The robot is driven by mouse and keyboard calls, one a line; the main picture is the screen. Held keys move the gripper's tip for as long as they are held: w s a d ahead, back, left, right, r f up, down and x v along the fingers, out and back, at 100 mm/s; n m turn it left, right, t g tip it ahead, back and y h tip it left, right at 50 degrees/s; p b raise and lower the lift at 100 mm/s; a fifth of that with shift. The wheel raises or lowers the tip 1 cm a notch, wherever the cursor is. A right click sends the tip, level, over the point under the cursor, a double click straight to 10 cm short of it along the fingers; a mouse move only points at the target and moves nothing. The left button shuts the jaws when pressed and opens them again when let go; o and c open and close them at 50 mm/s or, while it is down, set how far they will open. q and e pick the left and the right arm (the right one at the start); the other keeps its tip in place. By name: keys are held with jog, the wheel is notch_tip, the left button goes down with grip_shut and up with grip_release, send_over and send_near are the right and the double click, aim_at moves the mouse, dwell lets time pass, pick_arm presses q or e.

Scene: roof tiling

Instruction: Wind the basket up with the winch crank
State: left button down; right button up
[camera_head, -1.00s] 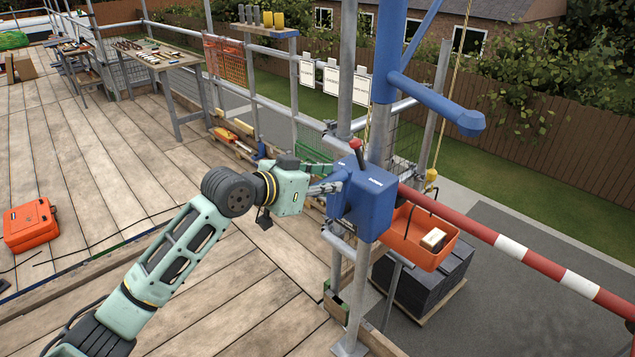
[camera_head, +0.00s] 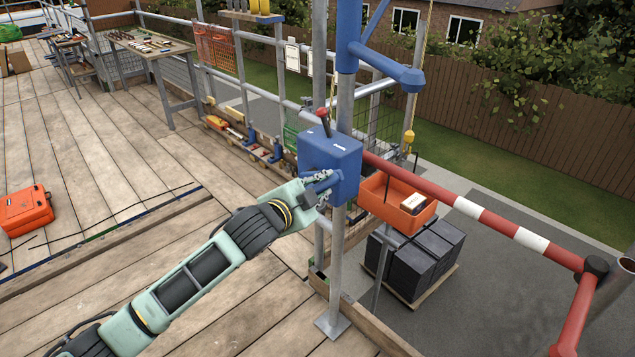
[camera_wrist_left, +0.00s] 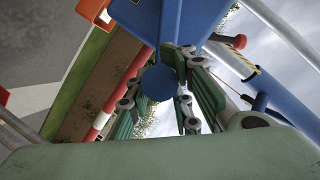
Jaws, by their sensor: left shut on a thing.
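The blue winch (camera_head: 330,160) is a box on a scaffold post, with a red-tipped lever (camera_head: 323,122) on top. My left gripper (camera_head: 322,188) is at the winch's near face. In the left wrist view its fingers (camera_wrist_left: 160,95) are on both sides of the blue crank handle (camera_wrist_left: 158,83), and the gripper is shut on it. The crank arm is mostly hidden by the fingers in the head view. The orange basket (camera_head: 385,212) is right of the winch, above the grey stack, with a small pale block (camera_head: 412,201) in it. My right gripper is out of view.
A red and white guard bar (camera_head: 470,208) runs right from behind the winch. A yellow hook block (camera_head: 408,137) hangs on a rope above the basket. Grey slate stacks (camera_head: 420,258) stand on a pallet below. The plank deck (camera_head: 110,180) at left is mostly clear.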

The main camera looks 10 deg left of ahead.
pick_arm(q)
jog(key=shift+s+d+f, duration=0.1)
jog(key=shift+s+f, duration=0.05)
jog(key=shift+f, duration=0.5)
jog(key=shift+s+d+f, duration=0.1)
jog(key=shift+f, duration=0.55)
jog(key=c, duration=1.6)
grip_release()
jog(key=shift+a, duration=0.1)
jog(key=shift+w+r, duration=0.1)
jog(key=v, duration=1.2)
